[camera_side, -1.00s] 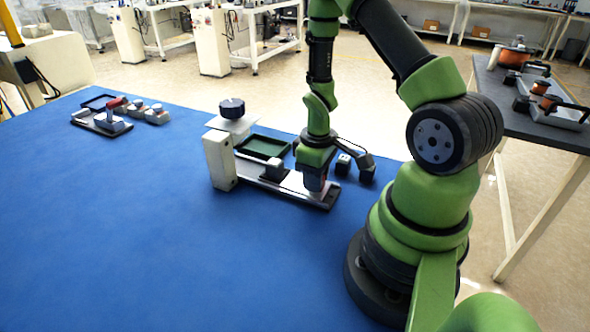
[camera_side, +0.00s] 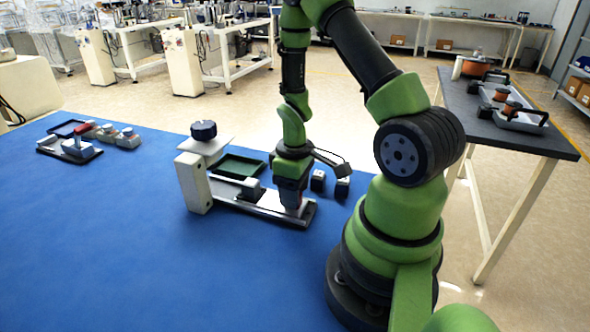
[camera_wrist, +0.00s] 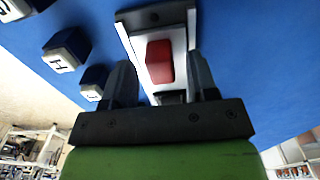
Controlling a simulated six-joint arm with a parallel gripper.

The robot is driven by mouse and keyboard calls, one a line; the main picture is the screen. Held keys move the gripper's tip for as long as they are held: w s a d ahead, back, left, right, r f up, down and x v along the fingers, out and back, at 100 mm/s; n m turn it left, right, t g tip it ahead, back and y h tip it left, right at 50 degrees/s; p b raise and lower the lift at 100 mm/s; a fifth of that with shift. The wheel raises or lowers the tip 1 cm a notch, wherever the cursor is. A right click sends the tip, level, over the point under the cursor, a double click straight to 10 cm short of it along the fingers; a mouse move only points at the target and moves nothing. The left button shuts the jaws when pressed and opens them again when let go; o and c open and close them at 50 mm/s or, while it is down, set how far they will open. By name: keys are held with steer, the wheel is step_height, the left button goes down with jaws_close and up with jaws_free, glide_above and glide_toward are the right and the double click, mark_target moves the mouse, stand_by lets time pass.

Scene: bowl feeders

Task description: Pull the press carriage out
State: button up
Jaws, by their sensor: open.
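The press (camera_side: 193,183) stands on the blue table in the side view, with a white upright, a flat top plate and a dark knob. Its metal rail (camera_side: 262,204) runs right from the upright, with a dark block (camera_side: 250,188) on it. My gripper (camera_side: 291,203) points down over the rail's right end. In the wrist view a red handle (camera_wrist: 159,62) sits on the rail, between the two open fingers of my gripper (camera_wrist: 160,68). Gaps show on both sides of the handle. Which part is the carriage is not clear from the side view.
A green tray (camera_side: 228,172) lies behind the rail. Dark lettered blocks (camera_wrist: 66,50) lie beside my gripper, and also show in the side view (camera_side: 318,181). A red-handled fixture (camera_side: 82,142) stands far left. The table's front left is clear.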

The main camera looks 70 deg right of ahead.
step_height(320, 180, up, 8)
steer(key=shift+r, duration=0.15)
stand_by(0.3)
steer(key=w+a+r+m+t, duration=0.1)
steer(key=a+r+m+t, duration=0.15)
steer(key=a+r, duration=0.65)
steer(key=s+a+r+m+t+y, duration=0.1)
steer(key=s+a+r+t, duration=0.3)
steer(key=r, duration=0.5)
steer(key=shift+s+a+r+t+y, duration=0.35)
steer(key=shift+s+a+y, duration=0.15)
steer(key=shift+s+a, duration=0.65)
